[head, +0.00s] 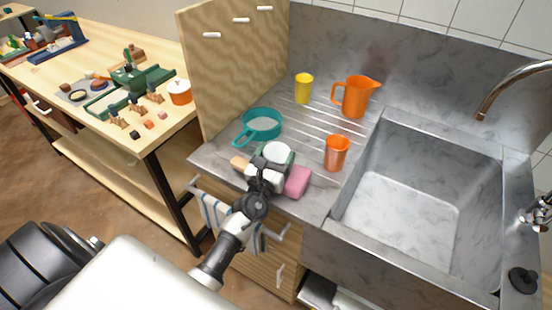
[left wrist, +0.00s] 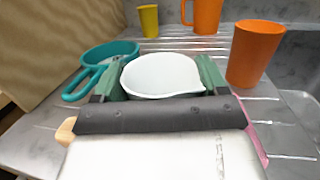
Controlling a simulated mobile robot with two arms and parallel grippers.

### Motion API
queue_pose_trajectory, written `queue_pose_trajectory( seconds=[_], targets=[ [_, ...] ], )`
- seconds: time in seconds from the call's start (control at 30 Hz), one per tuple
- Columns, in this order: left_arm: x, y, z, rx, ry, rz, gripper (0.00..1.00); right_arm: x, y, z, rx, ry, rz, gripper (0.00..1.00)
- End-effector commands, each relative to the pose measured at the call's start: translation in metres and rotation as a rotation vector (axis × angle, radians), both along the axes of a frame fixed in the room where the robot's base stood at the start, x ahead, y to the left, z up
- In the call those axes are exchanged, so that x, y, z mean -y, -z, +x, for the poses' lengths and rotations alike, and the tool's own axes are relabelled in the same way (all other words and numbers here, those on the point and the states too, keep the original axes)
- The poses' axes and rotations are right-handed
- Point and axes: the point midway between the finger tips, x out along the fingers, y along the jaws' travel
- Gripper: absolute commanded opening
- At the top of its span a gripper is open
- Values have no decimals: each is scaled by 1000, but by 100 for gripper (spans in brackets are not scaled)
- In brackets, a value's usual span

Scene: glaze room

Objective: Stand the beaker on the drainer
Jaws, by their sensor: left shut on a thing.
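The white beaker (head: 277,152) is round and open at the top. It also shows in the left wrist view (left wrist: 163,76), upright between two green fingertips. My left gripper (head: 273,158) is shut on it, over the front left part of the grooved steel drainer (head: 300,125). The beaker's lower part is hidden by the gripper, so I cannot tell whether its base touches the drainer. My right gripper is not in view.
A teal pan (head: 262,124) is left of the beaker, an orange cup (head: 336,153) right, a pink sponge (head: 297,181) in front. A yellow cup (head: 304,88) and orange jug (head: 356,97) stand behind. The sink (head: 400,215) is on the right, a wooden panel (head: 235,70) on the left.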

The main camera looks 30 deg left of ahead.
Motion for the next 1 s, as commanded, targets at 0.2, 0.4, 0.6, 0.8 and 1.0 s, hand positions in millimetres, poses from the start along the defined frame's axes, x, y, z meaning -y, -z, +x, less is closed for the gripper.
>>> queue_pose_trajectory(
  seconds=[0.2,0.4,0.6,0.8,1.0],
  targets=[
    [0,4,0,0,0,0,50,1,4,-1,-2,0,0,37],
    [0,2,0,0,0,0,99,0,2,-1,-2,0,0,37],
    [0,2,0,0,0,0,99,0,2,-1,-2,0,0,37],
    [1,3,-9,-2,0,0,99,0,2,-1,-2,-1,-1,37],
    [7,10,-50,-3,0,1,99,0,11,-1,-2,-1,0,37]
  ],
)
